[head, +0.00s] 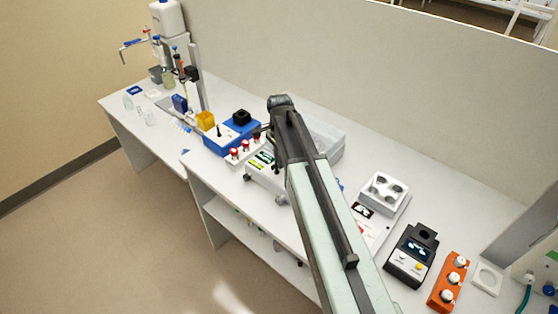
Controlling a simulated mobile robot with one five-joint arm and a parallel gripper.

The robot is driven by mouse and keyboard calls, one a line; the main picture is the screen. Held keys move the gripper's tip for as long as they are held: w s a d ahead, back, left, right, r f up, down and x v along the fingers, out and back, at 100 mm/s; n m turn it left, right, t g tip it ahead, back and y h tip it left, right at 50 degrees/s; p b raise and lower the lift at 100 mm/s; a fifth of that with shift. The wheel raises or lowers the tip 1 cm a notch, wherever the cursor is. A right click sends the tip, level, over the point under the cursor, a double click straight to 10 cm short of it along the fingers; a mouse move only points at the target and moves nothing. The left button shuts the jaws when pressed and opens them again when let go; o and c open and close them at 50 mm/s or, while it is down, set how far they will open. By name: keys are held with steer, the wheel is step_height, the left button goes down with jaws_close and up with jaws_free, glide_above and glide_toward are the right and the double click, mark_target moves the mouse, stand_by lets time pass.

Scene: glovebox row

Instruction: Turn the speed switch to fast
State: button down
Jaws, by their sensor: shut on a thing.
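My arm reaches in from the bottom right and bends down at its far end. Only a little of my gripper (262,132) shows, dark and small, at the left of the arm's end. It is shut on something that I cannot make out. It is over the gap between a blue device (222,145) with a black block on top and a white device (262,163) with green-lit displays. The white device is partly hidden behind my arm. I cannot pick out the speed switch or its setting; the arm may be covering it.
Red-topped pieces (245,146) stand beside the white device. A clear tray (328,140) is behind my arm. To the right are a white holder (384,190), a black meter (412,252) and an orange box with white knobs (447,285). Glassware stands at the far left.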

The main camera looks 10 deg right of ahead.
steer(key=shift+s+m, duration=0.1)
steer(key=shift+m, duration=1.1)
steer(key=c, duration=1.5)
jaws_free()
